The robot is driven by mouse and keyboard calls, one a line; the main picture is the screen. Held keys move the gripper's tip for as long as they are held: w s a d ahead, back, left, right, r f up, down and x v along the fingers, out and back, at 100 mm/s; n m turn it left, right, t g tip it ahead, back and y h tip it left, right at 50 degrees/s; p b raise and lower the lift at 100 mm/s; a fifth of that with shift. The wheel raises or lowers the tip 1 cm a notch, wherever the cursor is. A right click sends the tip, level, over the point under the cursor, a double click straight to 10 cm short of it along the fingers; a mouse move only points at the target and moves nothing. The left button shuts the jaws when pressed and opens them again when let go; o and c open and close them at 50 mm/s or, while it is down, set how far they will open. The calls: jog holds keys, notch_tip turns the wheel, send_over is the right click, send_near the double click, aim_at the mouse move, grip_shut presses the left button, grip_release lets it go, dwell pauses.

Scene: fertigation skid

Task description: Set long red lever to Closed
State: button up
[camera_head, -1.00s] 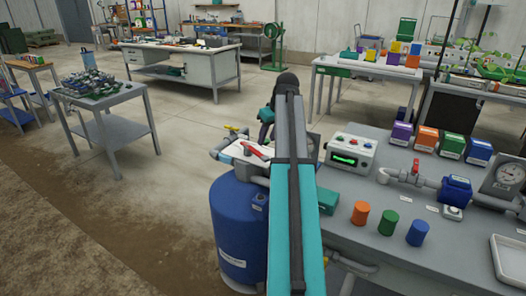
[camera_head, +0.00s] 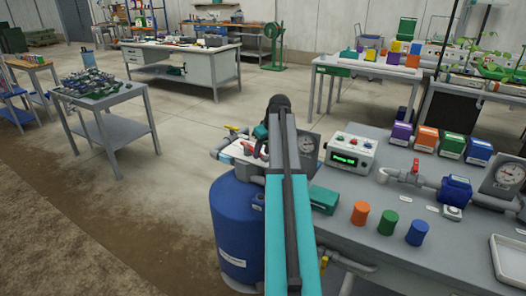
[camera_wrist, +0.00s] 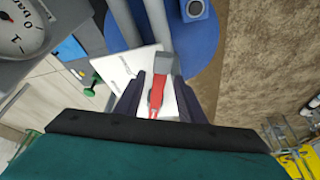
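The long red lever (camera_wrist: 157,94) runs from a grey hub (camera_wrist: 165,62) over a white plate (camera_wrist: 137,66) in the wrist view. My gripper (camera_wrist: 158,100) is open, with one dark finger on each side of the lever and gaps showing; I see no grip on it. In the head view, part of the lever (camera_head: 247,148) shows above the blue tank (camera_head: 232,215), beside the dark fingers of my gripper (camera_head: 260,150), which hide the rest. The plate carries small lettering that I cannot read surely.
A grey bench (camera_head: 400,240) stands right of the tank, with a control box (camera_head: 350,152) reading "Pump Off", a gauge (camera_head: 307,146), a green box (camera_head: 323,199) and coloured cylinders. A yellow handle (camera_head: 231,128) is close behind the lever.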

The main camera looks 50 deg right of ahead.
grip_shut()
jog(key=shift+s, duration=0.1)
